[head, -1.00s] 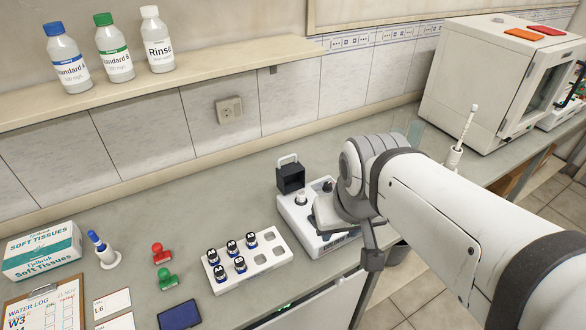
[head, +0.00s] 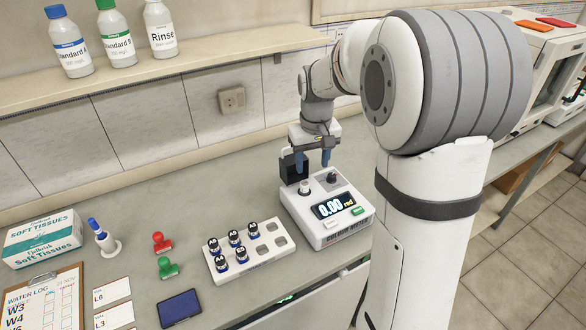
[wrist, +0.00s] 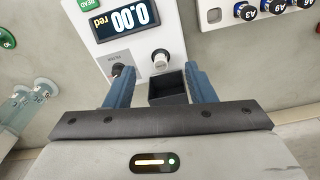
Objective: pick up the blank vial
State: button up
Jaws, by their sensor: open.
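My gripper (head: 312,163) is open and empty above the meter's back edge, fingers pointing down. The vial's body is hidden in the meter.
A black open box (wrist: 168,88) stands behind the meter, between my fingers in the wrist view. A white rack (head: 252,262) with several dark-capped vials is left of the meter. The wall and shelf (head: 170,82) are behind. Bare bench lies left of the box.

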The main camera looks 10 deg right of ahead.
send_over(305, 183)
jog(key=shift+g, duration=0.4)
jog(key=f, duration=0.6)
jog(key=shift+s+d, duration=0.1)
jog(key=shift+d, duration=0.1)
jog(key=f, duration=0.2)
jog(key=f+p, duration=0.1)
jog(key=f, duration=0.4)
jog(key=shift+a+f, duration=0.25)
jog(key=shift+f, duration=0.05)
jog(key=shift+c, duration=0.2)
jog(key=c, duration=1)
notch_tip(305, 183, up, 10)
jog(key=shift+r+b, duration=0.1)
jog(key=shift+b, duration=0.5)
